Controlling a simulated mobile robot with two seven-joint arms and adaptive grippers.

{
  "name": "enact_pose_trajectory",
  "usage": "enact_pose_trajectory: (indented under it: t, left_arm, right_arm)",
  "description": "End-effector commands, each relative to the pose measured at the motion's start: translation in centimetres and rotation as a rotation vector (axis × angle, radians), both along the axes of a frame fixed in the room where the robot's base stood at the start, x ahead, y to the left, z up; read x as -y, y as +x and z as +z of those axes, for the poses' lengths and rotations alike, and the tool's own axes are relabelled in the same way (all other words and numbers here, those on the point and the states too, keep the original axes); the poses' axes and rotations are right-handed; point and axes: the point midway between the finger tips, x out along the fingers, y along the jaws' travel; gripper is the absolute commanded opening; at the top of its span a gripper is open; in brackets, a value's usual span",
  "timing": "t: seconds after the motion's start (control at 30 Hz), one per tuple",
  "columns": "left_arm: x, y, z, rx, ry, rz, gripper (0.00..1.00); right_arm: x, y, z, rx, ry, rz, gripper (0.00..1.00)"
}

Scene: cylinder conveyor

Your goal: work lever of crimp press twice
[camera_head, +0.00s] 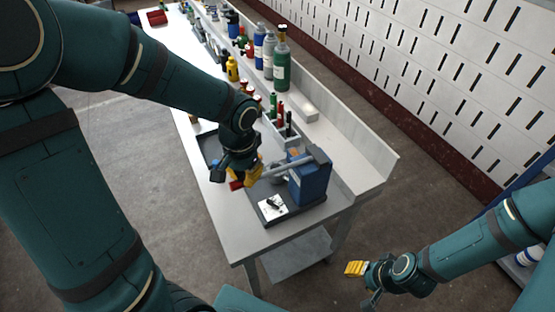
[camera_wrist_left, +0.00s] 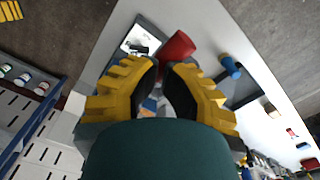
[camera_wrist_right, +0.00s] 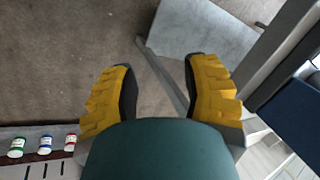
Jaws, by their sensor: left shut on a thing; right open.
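The crimp press has a blue body (camera_head: 310,180) on a dark base near the close end of the workbench. Its grey lever (camera_head: 301,164) reaches left from the body towards a red handle (camera_head: 236,185). My left gripper (camera_head: 254,175) is at the handle end and shut on the lever. In the left wrist view the red handle (camera_wrist_left: 177,46) shows at the yellow fingertips; the exact contact is partly hidden. A white plate with a small dark part (camera_head: 273,206) sits on the base before the body. My right gripper (camera_head: 356,268) is open and empty, off the bench over the floor.
The workbench (camera_head: 240,240) has a raised back ledge with several bottles, including a green one (camera_head: 282,68). A dark tray (camera_head: 208,148) lies beyond my left gripper. A blue shelf (camera_head: 540,168) stands at the right.

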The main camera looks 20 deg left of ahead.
Motion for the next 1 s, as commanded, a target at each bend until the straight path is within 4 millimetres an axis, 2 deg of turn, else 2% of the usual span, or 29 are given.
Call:
enact_pose_trajectory:
  t: [0.07,0.27,1.0]
  left_arm:
    - [0.1,-0.1,-1.1,-0.002,-0.001,0.000,0.00]
    - [0.1,0.0,-0.2,-0.001,-0.001,0.000,0.00]
    - [0.0,-0.1,9.1,-0.003,0.000,0.000,0.00]
  right_arm:
    - [0.0,0.0,-0.9,-0.002,0.000,0.002,0.47]
    - [0.0,-0.1,-0.1,-0.003,0.000,0.002,0.47]
    - [0.4,1.8,7.6,0.042,-0.007,-0.033,0.47]
